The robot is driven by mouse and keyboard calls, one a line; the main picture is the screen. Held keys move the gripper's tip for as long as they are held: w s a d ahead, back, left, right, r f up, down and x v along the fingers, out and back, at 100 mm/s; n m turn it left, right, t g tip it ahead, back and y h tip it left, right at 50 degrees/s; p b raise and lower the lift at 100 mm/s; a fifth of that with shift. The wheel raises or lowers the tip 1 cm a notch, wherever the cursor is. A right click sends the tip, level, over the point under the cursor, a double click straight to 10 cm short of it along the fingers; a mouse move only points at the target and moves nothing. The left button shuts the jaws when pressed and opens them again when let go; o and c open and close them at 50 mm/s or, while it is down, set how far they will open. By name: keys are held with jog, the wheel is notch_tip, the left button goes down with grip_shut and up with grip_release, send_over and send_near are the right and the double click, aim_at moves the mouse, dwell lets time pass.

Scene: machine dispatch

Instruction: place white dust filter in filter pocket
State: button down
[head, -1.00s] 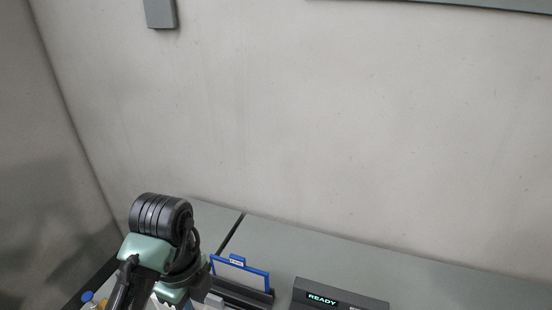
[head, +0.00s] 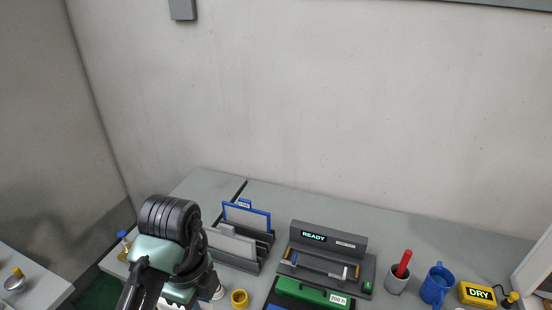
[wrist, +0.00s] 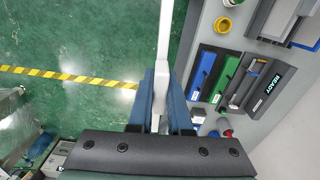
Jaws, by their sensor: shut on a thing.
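My gripper (wrist: 162,108) is shut on a thin white piece (wrist: 164,45), the white dust filter seen nearly edge-on in the wrist view. It reaches from between the blue fingers to the top edge of the picture, over the green floor, left of the bench. In the head view my arm hides the gripper and the held filter. I cannot tell for sure which slot is the filter pocket.
A dark rack (head: 262,262) holds a blue-framed panel (head: 247,217) and a grey one. A yellow ring (head: 240,298), a grey cup (head: 397,281) with a red handle, a blue mug (head: 437,284) and a yellow DRY box (head: 477,294) stand on the bench (head: 420,232).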

jog(key=s+d+f+n+b, duration=0.2)
jog(key=d+f+n+b, duration=0.2)
jog(key=f+n, duration=0.3)
jog(key=s+d+f+n+b, duration=0.2)
jog(key=d+f+n+b, duration=0.3)
jog(key=f, duration=0.8)
jog(key=s+d+f+n+b, duration=0.3)
jog(key=d+f+n+b, duration=0.1)
jog(key=f+n+b, duration=0.3)
notch_tip(320, 180, down, 3)
jog(key=shift+d+n, duration=0.15)
jog(key=shift+n, duration=0.95)
